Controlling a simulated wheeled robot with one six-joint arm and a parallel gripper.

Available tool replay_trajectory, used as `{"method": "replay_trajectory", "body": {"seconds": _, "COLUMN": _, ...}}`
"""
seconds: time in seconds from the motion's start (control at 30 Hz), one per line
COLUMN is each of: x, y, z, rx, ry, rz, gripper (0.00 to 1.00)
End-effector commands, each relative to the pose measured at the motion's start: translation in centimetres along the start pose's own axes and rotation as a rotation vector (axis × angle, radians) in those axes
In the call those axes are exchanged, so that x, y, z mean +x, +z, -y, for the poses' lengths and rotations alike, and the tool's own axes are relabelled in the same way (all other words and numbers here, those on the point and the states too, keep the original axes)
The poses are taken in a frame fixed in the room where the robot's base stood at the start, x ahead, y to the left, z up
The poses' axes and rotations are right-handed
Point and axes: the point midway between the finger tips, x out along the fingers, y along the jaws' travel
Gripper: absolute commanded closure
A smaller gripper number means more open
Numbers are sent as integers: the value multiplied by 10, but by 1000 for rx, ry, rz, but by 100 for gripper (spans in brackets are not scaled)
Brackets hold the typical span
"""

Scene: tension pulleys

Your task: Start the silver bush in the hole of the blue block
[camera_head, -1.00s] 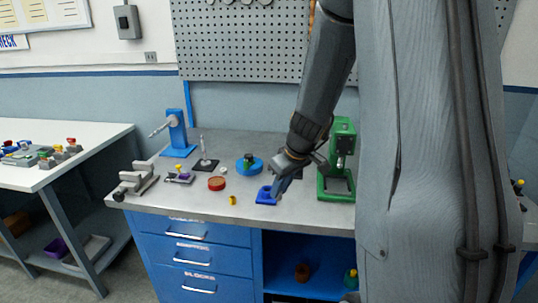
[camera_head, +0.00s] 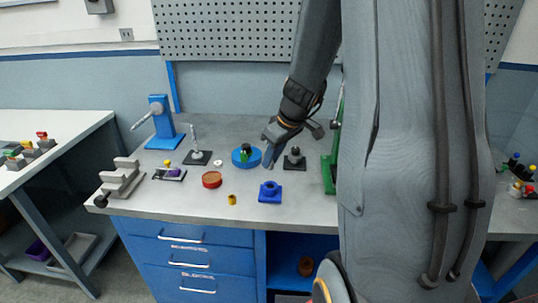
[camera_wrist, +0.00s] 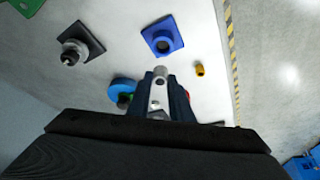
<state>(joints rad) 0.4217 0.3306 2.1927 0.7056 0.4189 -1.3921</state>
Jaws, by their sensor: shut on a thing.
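The blue block (camera_head: 270,195) lies on the grey bench near its front edge, with a raised round collar. In the wrist view the blue block (camera_wrist: 175,41) shows its round hole facing up, with nothing in it. My gripper (camera_head: 269,158) is above the bench, behind the block and apart from it. In the wrist view my gripper (camera_wrist: 162,88) is shut on the silver bush (camera_wrist: 160,71), whose end sticks out between the fingertips. The bush is too small or hidden to make out in the head view.
A black plate with a post (camera_head: 294,163) stands right of my gripper, a blue round dish (camera_head: 238,158) left. A green press (camera_head: 328,175) is partly hidden by my arm.

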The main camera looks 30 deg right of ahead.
Motion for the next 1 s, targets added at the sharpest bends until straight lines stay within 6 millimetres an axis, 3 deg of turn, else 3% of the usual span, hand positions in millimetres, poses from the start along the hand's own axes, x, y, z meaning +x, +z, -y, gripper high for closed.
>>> {"method": "replay_trajectory", "body": {"seconds": 0.5, "x": 44, "y": 17, "z": 1, "rx": 0, "ry": -1, "rz": 1, "gripper": 100}}
{"method": "replay_trajectory", "body": {"seconds": 1.0, "x": 54, "y": 21, "z": 1, "rx": -2, "ry": 0, "rz": 0, "gripper": 100}}
